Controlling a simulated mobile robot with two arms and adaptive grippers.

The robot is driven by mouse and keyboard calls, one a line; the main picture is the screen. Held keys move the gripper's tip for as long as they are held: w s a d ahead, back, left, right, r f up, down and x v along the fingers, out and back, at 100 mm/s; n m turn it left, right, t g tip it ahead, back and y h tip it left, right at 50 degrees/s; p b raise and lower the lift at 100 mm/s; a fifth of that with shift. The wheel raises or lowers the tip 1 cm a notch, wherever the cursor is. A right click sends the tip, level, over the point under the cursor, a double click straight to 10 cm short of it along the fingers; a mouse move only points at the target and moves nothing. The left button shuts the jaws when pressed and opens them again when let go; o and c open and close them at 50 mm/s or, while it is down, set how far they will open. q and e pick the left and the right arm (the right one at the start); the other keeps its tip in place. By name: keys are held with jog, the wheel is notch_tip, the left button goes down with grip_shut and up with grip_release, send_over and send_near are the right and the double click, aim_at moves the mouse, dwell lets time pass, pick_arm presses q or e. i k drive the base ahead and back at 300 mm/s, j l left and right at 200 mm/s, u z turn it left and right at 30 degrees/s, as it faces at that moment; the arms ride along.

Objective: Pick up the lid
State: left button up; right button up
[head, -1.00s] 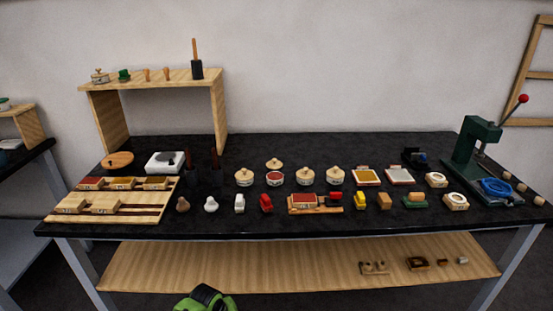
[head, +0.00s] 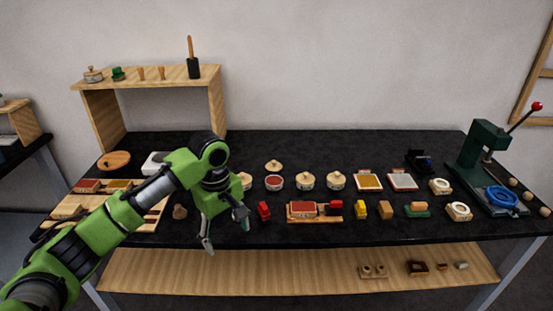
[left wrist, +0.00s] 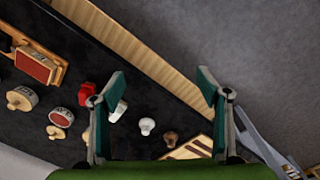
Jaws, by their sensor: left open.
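A loose pale wooden lid (head: 274,167) with a knob lies on the black table, just behind an open pot of red paste (head: 275,183). In the left wrist view the lid (left wrist: 55,132) is beside the red pot (left wrist: 61,117), left of the fingers. My left gripper (head: 224,230) is open and empty, near the table's front edge, in front and to the left of the lid. Its spread fingers also show in the left wrist view (left wrist: 160,88). My right gripper is out of view.
Lidded pots (head: 305,181) stand beside the red pot. A red block (head: 264,210) and a stamp tray (head: 301,210) are in front. A green press (head: 487,150) is at the right. A wooden shelf (head: 150,78) stands back left. The table behind the lid is clear.

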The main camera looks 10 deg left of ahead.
aim_at(274, 166)
jog(key=i, duration=1.75)
